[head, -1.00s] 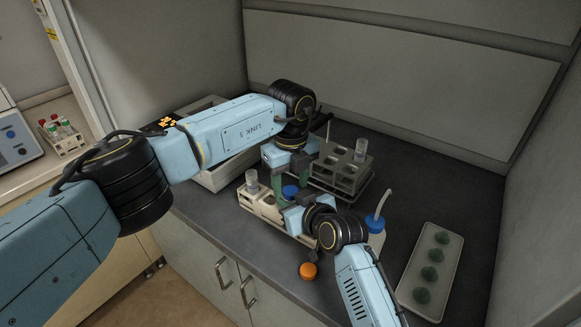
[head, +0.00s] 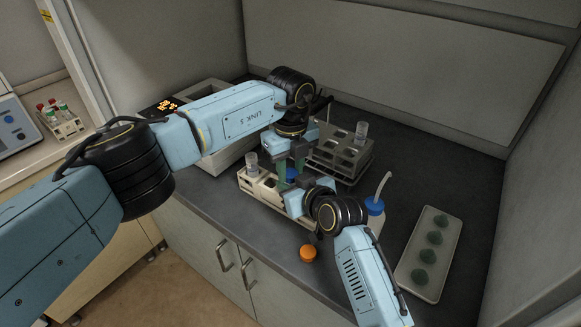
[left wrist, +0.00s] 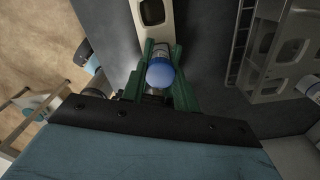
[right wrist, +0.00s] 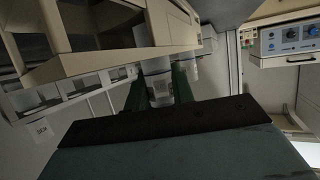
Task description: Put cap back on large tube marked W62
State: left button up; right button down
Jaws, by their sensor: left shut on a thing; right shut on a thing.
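The blue cap (left wrist: 160,75) is between the green fingers of my left gripper (left wrist: 159,88) in the left wrist view. The left gripper points down and is shut on it. A pale tube (right wrist: 158,85) with a small label is clamped in my right gripper (right wrist: 160,88) in the right wrist view; I cannot read the label. In the head view the left gripper (head: 291,172) is right above the right gripper (head: 297,190), and the blue cap (head: 291,174) shows between them. The cap is over the tube's top; I cannot tell whether it is seated.
A grey rack (head: 345,150) stands at the back. An orange cap (head: 307,253) lies near the bench's front edge. A blue-topped wash bottle (head: 374,206) and a tray (head: 411,282) with green pieces are at right.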

pick_arm(q)
jog(key=m, duration=0.3)
jog(key=shift+m, duration=0.3)
jog(key=o, duration=1.1)
jog(key=shift+c, duration=0.2)
jog(key=shift+r, duration=0.15)
notch_tip(320, 180, up, 4)
jog(key=shift+r, duration=0.1)
